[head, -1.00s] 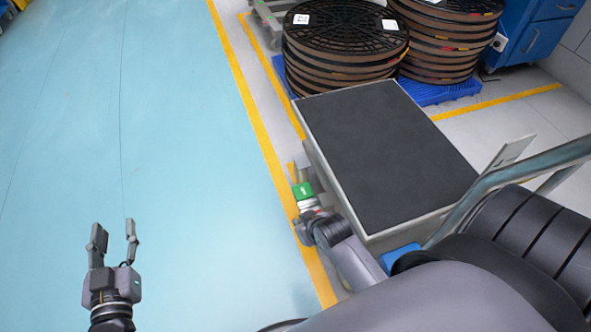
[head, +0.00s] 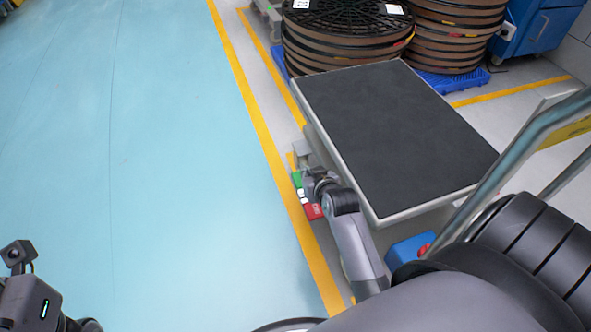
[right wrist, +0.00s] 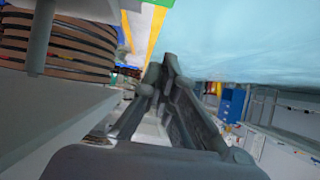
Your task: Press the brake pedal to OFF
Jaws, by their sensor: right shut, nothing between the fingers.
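The brake pedal is low at the left side of a platform cart in the head view. Its green part (head: 297,180) and its red part (head: 314,212) both show, with a white patch between them. My right gripper (head: 309,180) is shut and empty, right beside the green part and partly covering the pedal. I cannot tell whether it touches. In the right wrist view the two fingers (right wrist: 168,62) meet at their tips; the pedal is not clear there. My left gripper (head: 28,290) is cut off at the lower left, so its opening cannot be judged.
The cart's dark deck (head: 395,130) lies just right of my right gripper, with a metal handle (head: 520,165) at the near end. Stacked reels (head: 345,45) stand behind it. A yellow floor line (head: 260,130) runs alongside. The blue floor (head: 180,170) at left is clear.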

